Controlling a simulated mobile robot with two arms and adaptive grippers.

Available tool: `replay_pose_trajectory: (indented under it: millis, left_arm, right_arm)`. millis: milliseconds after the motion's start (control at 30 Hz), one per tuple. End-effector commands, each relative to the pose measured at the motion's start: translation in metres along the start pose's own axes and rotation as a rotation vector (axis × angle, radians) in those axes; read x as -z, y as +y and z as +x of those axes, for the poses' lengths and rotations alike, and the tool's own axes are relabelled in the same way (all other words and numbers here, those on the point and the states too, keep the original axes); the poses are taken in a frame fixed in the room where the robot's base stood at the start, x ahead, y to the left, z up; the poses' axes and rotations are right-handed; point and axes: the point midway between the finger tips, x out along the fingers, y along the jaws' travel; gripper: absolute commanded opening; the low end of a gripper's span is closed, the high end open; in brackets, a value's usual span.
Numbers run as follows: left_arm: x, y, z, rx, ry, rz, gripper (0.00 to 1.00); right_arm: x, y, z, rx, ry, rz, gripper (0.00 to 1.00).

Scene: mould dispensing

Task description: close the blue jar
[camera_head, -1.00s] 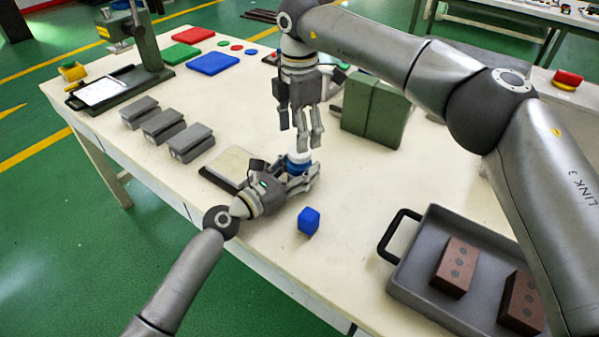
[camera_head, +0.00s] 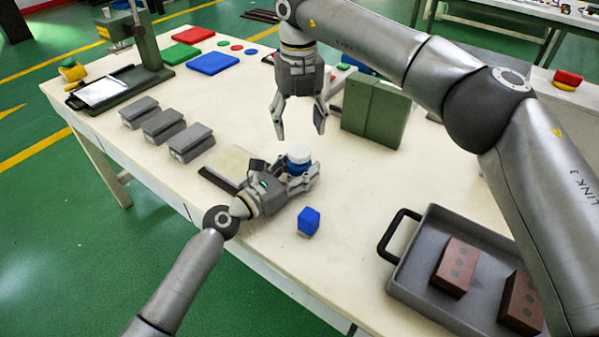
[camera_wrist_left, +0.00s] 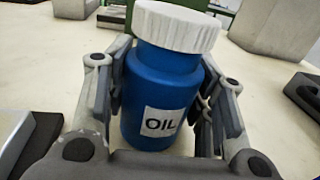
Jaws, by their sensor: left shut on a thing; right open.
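The blue jar (camera_head: 297,168) stands upright on the table, with its white lid (camera_head: 299,153) sitting on top. In the left wrist view the blue jar (camera_wrist_left: 158,92) has an OIL label, and the white lid (camera_wrist_left: 177,26) covers its mouth. Whether the lid is tight cannot be told. My left gripper (camera_head: 300,182) is shut on the jar's body, one finger on each side. My right gripper (camera_head: 298,130) is open and empty above and slightly behind the lid, fingers pointing down and apart from it.
A blue cube (camera_head: 308,221) lies in front of the jar. A grey tray (camera_head: 412,268) with brown bricks is at right. A green block (camera_head: 375,110) stands behind right. Grey moulds (camera_head: 162,126) and a flat plate (camera_head: 232,163) lie to the left.

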Motion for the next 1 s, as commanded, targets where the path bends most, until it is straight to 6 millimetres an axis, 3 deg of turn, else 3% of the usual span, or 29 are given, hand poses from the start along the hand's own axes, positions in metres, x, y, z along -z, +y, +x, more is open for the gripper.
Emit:
replay_pose_trajectory:
  millis: [600, 800, 1000]
  left_arm:
    - [0.000, 0.000, 0.000, 0.000, 0.000, 0.000, 0.00]
    - [0.000, 0.000, 0.000, 0.000, 0.000, 0.000, 0.00]
    - [0.000, 0.000, 0.000, 0.000, 0.000, 0.000, 0.00]
  right_arm:
    - [0.000, -0.001, -0.013, -0.001, 0.001, -0.936, 0.62]
    - [0.001, -0.001, -0.015, -0.001, 0.002, -1.074, 0.62]
    - [0.001, -0.001, -0.015, -0.001, 0.002, -1.101, 0.62]
